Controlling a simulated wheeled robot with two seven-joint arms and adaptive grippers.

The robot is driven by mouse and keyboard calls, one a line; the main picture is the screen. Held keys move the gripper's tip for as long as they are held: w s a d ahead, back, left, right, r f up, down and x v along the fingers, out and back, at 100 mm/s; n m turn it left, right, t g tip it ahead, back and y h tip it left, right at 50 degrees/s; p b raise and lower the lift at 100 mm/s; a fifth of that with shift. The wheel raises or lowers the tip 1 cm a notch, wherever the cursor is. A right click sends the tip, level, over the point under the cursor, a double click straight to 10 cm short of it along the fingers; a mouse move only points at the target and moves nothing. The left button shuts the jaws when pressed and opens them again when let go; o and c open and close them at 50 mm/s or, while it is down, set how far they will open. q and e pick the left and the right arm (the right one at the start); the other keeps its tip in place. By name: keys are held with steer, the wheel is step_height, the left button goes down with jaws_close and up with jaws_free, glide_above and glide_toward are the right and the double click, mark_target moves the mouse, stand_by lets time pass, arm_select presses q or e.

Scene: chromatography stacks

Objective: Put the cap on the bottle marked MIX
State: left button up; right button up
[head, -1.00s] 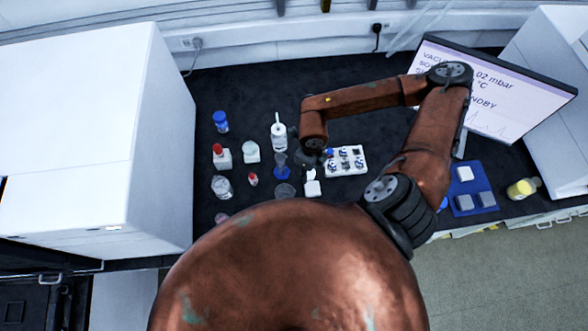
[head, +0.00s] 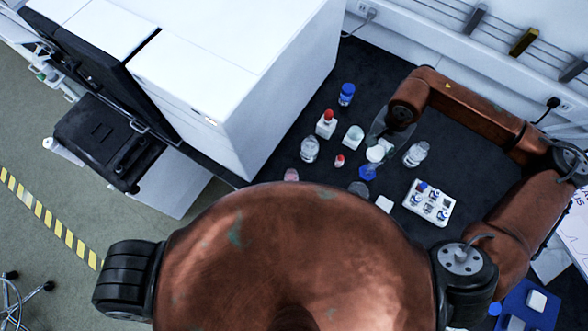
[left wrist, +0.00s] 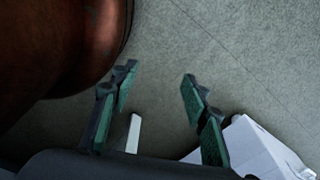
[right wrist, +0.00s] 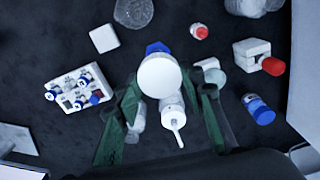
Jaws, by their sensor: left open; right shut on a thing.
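A white round thing, which looks like the cap (head: 375,153), is held up over the bench in my right gripper. In the right wrist view the cap (right wrist: 159,75) shows close up between the fingers of my right gripper (right wrist: 168,95). A clear bottle (head: 416,154) stands to its right in the head view, and a clear jar (head: 309,149) stands to its left. I cannot read MIX on either, so I cannot tell which vessel is the marked one. The cap is apart from both. My left gripper (left wrist: 157,95) is open and empty above the floor.
Under the cap is a blue-based piece (head: 367,172). Around it are a red-capped bottle (head: 326,122), a blue-capped bottle (head: 346,94), a beaker (head: 352,137), a small red-capped vial (head: 339,160) and a vial rack (head: 429,203). A white spouted bottle (right wrist: 172,112) stands below the gripper.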

arm_select(q)
steer(key=shift+f, duration=0.25)
arm_select(e)
steer(key=r+n, duration=0.1)
steer(key=n, duration=0.1)
steer(key=w+a+r+n, duration=0.1)
steer(key=n, duration=0.1)
steer(key=a+r+n, duration=0.1)
steer(key=n, duration=0.1)
steer(key=shift+w+n, duration=0.15)
steer(key=shift+n, duration=0.25)
arm_select(q)
steer(key=shift+c, duration=0.6)
